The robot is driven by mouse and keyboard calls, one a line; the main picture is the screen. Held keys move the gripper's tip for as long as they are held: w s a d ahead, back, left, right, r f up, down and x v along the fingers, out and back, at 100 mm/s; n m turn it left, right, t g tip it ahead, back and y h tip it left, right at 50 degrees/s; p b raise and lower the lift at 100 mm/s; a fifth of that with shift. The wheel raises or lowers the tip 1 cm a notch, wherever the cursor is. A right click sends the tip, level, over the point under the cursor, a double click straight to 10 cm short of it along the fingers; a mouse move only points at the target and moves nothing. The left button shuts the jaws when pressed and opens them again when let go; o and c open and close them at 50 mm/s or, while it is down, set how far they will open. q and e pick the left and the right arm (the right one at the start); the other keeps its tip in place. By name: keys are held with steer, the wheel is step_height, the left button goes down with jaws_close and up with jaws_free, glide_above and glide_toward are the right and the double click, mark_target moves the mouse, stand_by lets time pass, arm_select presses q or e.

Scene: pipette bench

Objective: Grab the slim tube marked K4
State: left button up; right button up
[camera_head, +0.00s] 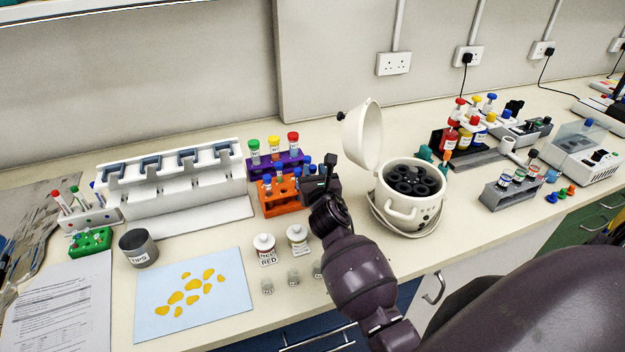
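I cannot read a K4 mark on any tube. A purple rack (259,169) holds larger tubes with a green cap (254,145), a yellow cap (274,142) and a red cap (293,137); their labels are too small to read. My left gripper is out of view.
A white centrifuge (400,210) with its lid up stands close to the right of my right arm. Two white bottles (265,247) and small cubes (267,286) stand in front. A white pipette stand (175,185) is left of the racks. A blue mat (150,320) lies front left.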

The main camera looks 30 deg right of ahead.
steer(key=shift+w+d, duration=0.15)
steer(key=shift+w, duration=0.15)
